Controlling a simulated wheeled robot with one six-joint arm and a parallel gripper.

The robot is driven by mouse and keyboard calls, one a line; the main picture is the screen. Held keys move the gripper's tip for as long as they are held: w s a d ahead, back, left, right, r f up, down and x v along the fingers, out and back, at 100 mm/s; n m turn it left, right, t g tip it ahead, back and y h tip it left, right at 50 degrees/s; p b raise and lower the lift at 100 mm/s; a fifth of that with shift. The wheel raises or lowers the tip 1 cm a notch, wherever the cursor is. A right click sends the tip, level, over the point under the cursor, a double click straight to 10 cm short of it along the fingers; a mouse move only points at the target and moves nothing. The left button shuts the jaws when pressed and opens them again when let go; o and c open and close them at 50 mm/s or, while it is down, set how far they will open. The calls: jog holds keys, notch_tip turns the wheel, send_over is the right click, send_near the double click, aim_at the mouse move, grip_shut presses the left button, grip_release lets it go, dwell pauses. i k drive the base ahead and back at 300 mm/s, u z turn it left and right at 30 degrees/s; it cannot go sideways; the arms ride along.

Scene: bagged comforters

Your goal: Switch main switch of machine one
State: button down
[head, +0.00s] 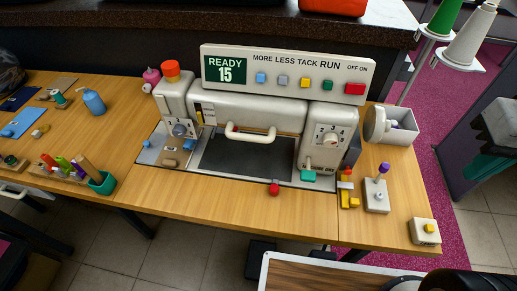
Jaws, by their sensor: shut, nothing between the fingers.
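A cream sewing machine (247,112) stands on the wooden table. Its upper panel (300,66) has a green display reading "READY 15", a row of coloured buttons and the label "MORE LESS TACK RUN". A red rocker (355,89) sits at the panel's right end, under "OFF ON". A white box with a purple-topped lever (381,171) and a white box with a yellow button (424,231) stand at the right of the table. None is visibly marked as machine one's main switch, and I cannot tell the rocker's position. My gripper is not in view.
Thread cones (471,37) stand at the upper right. A red knob (274,188) is at the machine's front. The table front (220,208) is mostly bare.

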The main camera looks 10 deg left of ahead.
aim_at(351, 88)
jog(key=k, duration=0.5)
jog(key=z, duration=2.1)
jog(key=i, duration=0.35)
jog(key=u, duration=2.15)
